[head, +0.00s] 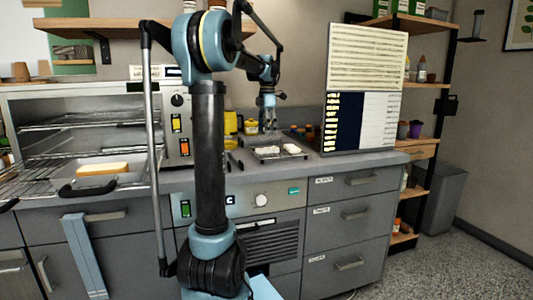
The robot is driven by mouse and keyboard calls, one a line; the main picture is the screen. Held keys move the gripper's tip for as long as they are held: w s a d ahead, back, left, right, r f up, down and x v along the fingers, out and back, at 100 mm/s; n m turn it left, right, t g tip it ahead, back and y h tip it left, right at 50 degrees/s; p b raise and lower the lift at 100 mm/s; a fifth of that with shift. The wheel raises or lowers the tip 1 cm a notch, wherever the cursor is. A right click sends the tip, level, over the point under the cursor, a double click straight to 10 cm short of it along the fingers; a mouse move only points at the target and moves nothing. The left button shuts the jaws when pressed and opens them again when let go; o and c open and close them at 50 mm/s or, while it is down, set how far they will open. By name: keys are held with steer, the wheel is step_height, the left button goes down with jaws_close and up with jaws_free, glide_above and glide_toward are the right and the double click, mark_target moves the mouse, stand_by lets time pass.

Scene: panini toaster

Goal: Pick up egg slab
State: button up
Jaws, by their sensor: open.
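My gripper (269,123) hangs pointing down above a small dark tray (262,158) on the counter, right of the arm's column. It looks open and empty, apart from what lies below. Pale, whitish flat pieces (291,149) lie on that tray, one at the right and another at the front left. A yellow-orange slab (103,169) lies on a metal tray (132,181) at the far left, well away from my gripper. I cannot tell from this view which of these is the egg slab.
An open oven with wire racks (80,122) stands at the left. Yellow containers (230,124) and small jars are behind the dark tray. A tall striped panel (366,60) stands to its right. The counter's right end (385,158) is clear.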

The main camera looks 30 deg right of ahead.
mark_target(267, 148)
steer(key=shift+s+a+f, duration=0.1)
steer(key=shift+s+f, duration=0.1)
steer(key=shift+f, duration=1.65)
steer(key=shift+s+f, duration=0.15)
steer(key=shift+f, duration=1.7)
steer(key=c, duration=1.1)
